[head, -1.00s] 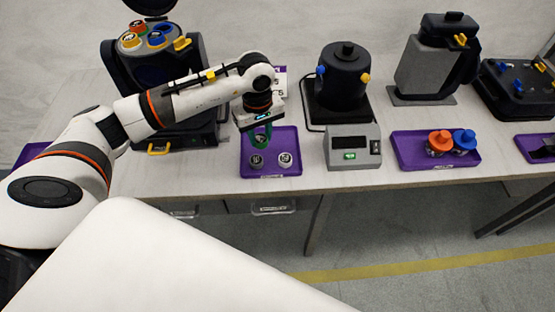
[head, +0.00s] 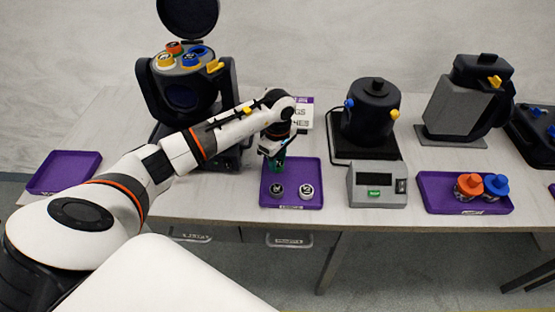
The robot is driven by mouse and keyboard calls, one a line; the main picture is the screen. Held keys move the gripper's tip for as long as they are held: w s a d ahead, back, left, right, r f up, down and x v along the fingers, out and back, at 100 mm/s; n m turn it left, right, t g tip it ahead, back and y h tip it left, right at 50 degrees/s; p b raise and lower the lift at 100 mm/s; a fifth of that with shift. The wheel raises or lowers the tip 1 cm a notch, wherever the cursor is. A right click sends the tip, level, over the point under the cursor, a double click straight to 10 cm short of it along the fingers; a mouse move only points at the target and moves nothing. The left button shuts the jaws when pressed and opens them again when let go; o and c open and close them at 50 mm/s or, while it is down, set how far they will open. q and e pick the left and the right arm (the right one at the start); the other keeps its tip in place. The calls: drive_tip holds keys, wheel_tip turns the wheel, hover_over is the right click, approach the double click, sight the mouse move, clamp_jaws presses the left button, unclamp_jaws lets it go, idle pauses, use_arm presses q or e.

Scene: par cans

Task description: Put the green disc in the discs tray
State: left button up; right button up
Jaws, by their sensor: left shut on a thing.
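My left gripper (head: 274,155) is shut on the green disc (head: 276,166), which shows as a green patch at the fingers, partly hidden by them. It hangs over the back left part of a purple tray (head: 310,168) at the middle of the table. In that tray two small round pieces lie near the front, a dark one (head: 277,190) and a grey one (head: 306,190). A small label on its front edge is too small to read. I cannot tell whether the green disc touches the tray floor. My right gripper is not in view.
An empty purple tray (head: 63,172) lies at the left. A dark machine with colored knobs (head: 184,68) stands behind my left arm. Right of the middle tray are a scale (head: 377,185), a dark pot (head: 371,110), and a purple tray (head: 433,191) with orange and blue pieces.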

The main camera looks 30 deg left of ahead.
sight(278, 163)
use_arm(q)
drive_tip(key=shift+f, duration=0.4)
drive_tip(key=shift+f, duration=0.1)
drive_tip(key=o, duration=1)
drive_tip(key=shift+c, duration=0.2)
drive_tip(key=shift+r, duration=0.25)
wheel_tip(278, 163, up, 12)
drive_tip(key=b, duration=0.2)
drive_tip(key=shift+f, duration=0.15)
drive_tip(key=shift+d, duration=0.1)
